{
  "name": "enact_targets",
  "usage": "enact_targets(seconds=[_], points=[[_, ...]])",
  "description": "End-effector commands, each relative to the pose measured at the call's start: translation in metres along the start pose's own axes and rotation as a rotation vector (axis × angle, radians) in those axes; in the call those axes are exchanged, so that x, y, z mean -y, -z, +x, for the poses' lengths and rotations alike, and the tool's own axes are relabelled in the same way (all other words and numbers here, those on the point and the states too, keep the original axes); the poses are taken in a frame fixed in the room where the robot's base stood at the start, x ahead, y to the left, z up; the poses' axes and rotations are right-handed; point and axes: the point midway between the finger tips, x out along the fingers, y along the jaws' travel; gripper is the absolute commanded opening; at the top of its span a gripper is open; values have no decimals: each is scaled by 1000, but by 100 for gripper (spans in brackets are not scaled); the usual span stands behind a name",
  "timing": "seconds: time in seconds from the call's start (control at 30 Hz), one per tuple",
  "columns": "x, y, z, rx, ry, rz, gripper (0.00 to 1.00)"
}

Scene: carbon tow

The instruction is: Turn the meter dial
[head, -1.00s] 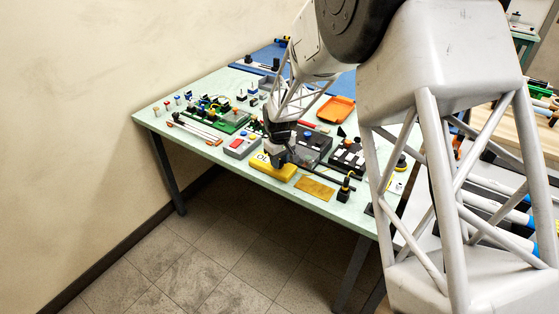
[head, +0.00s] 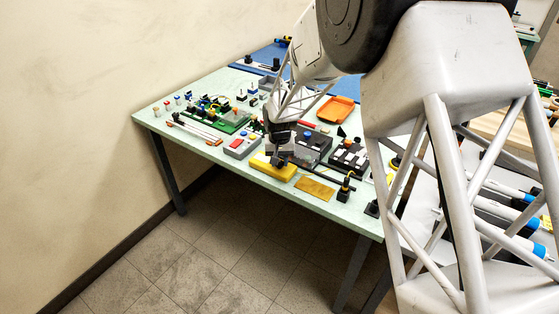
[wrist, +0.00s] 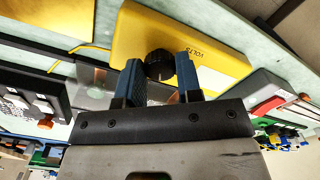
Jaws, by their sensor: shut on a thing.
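The meter is a yellow box (head: 262,166) near the front edge of the green table. In the wrist view the yellow meter (wrist: 215,30) shows the printed word "VOLTS" and a round black ribbed dial (wrist: 159,65). My gripper (head: 279,163) is over the meter in the head view and covers its dial there. In the wrist view the two blue fingers of my gripper (wrist: 158,76) stand on either side of the dial and are shut on it. The far side of the dial and the fingertips' contact are partly hidden.
A tan plate (head: 315,189) and a black post (head: 346,188) stand right of the meter. A grey box with a red top (head: 240,146) is to its left. Dark boxes (head: 348,157) and an orange tray (head: 336,109) lie behind. The floor in front is clear.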

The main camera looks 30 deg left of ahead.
Motion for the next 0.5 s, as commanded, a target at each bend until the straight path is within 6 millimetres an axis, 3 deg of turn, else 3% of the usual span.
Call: enact_targets(seconds=[0.5], points=[[0,-1,0,1,0,372,9]])
